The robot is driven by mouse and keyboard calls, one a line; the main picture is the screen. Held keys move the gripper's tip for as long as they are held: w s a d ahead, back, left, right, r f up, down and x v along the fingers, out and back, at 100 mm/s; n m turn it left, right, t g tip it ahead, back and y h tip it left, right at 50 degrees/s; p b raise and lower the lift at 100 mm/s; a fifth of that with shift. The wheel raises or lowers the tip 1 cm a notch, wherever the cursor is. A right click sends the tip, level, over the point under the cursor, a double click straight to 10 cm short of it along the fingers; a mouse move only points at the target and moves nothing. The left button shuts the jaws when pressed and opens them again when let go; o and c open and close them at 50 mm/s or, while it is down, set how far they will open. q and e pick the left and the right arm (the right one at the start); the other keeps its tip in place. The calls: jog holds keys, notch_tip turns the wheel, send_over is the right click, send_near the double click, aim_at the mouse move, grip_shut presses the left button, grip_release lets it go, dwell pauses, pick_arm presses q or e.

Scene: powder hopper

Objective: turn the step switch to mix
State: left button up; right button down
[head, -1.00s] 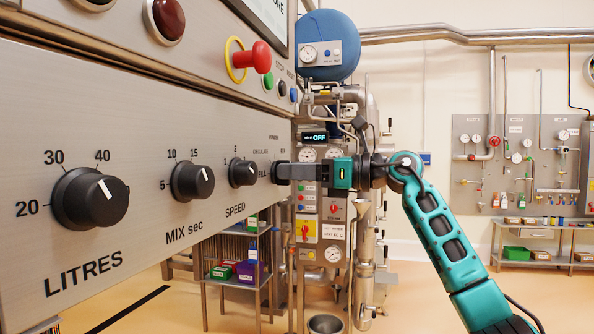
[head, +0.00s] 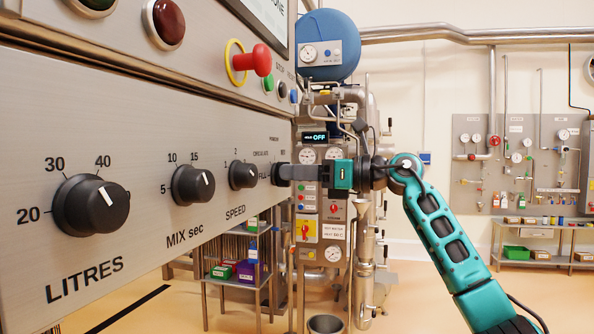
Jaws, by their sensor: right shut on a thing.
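The step switch (head: 279,174) is a dark knob at the far right end of the grey control panel (head: 120,125). FILL and CIRCULATE labels show beside it, with more small labels around it too small to read surely. My right gripper (head: 288,173) is shut on this knob, coming in from the right. The fingers hide much of the knob, so its pointer cannot be seen. My left gripper is not in view.
The LITRES knob (head: 90,205), MIX sec knob (head: 192,185) and SPEED knob (head: 243,175) sit left along the panel. A red mushroom button (head: 261,59) sticks out above. Pipework stands behind my right gripper; open floor lies to the right.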

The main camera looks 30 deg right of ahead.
pick_arm(q)
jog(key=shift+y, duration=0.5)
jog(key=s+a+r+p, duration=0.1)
jog(key=p, duration=0.2)
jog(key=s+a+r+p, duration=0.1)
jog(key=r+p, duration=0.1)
jog(key=p, duration=0.1)
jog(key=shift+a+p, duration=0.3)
jog(key=shift+p, duration=0.05)
pick_arm(e)
jog(key=m, duration=0.8)
jog(key=shift+w+d, duration=0.1)
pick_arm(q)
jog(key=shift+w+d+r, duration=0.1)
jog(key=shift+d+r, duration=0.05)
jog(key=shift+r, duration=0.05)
pick_arm(e)
jog(key=shift+f, duration=0.1)
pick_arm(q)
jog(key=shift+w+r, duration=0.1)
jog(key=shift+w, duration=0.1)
pick_arm(e)
jog(key=c, duration=1.1)
grip_release()
jog(key=shift+d, duration=0.1)
